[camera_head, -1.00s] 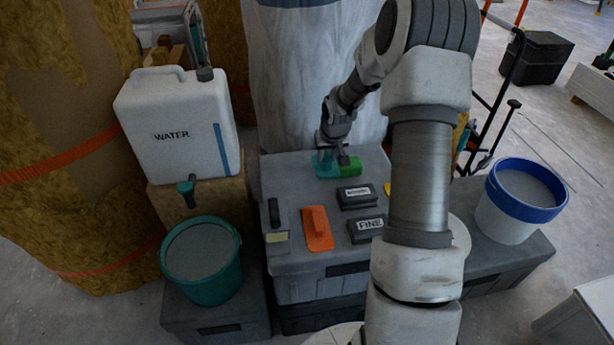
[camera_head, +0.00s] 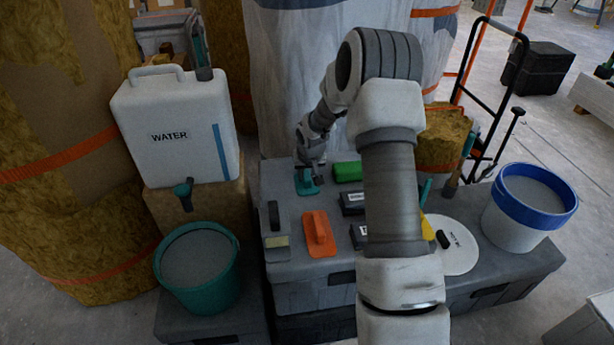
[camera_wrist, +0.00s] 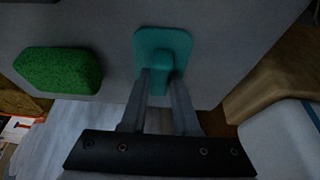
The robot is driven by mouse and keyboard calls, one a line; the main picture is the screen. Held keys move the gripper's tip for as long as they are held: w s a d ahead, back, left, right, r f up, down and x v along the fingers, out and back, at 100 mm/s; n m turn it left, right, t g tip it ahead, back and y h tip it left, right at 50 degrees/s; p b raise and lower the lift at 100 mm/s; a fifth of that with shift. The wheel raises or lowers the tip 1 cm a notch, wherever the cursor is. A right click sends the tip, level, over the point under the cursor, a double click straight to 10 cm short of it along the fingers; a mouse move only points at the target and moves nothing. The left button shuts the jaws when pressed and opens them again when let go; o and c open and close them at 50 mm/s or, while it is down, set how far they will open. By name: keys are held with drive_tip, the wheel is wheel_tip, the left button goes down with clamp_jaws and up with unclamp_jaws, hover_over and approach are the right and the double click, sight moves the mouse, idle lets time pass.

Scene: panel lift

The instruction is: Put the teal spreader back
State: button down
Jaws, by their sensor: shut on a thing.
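The teal spreader (camera_head: 307,186) is at the far left part of the grey case top (camera_head: 283,171), left of the green sponge. My gripper (camera_head: 311,170) is above it, with its fingers closed around the spreader's raised handle. In the wrist view the teal spreader (camera_wrist: 180,42) shows its flat plate and grip between the fingertips of my gripper (camera_wrist: 160,85). I cannot tell whether its plate touches the case top or hangs just above it.
A green sponge (camera_head: 347,172), an orange float (camera_head: 318,234) and dark labelled blocks (camera_head: 352,203) lie on the case top. A white water canister (camera_head: 172,130) and a teal bucket (camera_head: 197,268) stand left. A blue-rimmed bucket (camera_head: 528,204) stands right.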

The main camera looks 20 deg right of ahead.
drive_tip(key=shift+f, duration=0.15)
drive_tip(key=c, duration=0.7)
unclamp_jaws()
drive_tip(key=shift+o, duration=0.2)
